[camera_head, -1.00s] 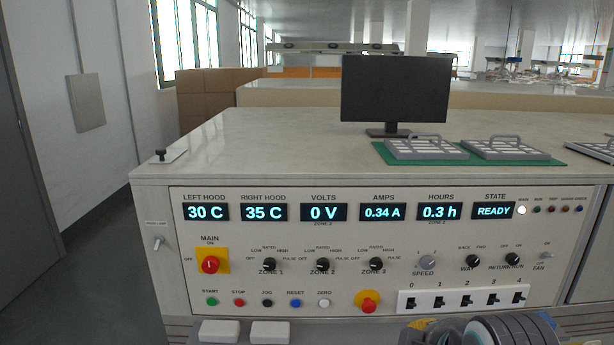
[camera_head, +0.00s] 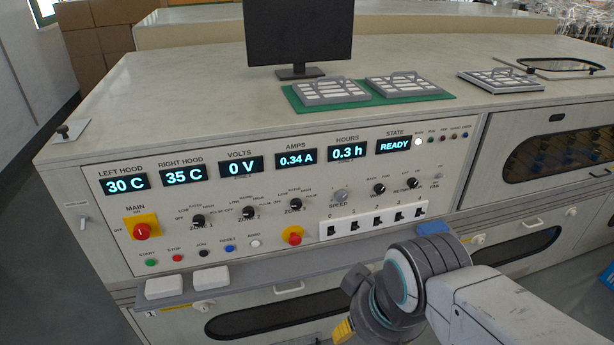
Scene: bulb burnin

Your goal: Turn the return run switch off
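The return run switch (camera_head: 413,183) is a small black rotary knob at the right of the control panel, between the WAY knob (camera_head: 378,188) and the fan switch (camera_head: 436,177). Its pointer is too small to read which way it is set. The state display (camera_head: 394,145) reads READY. My arm (camera_head: 430,285) is in the lower right, below and in front of the panel, apart from the switch.
A row of black rocker switches (camera_head: 375,223) sits below the knobs. A grey ledge (camera_head: 250,272) with two white blocks juts out under the panel. A monitor (camera_head: 285,35) and trays on a green mat (camera_head: 440,97) stand on top. An orange-red stop button (camera_head: 292,236) is nearby.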

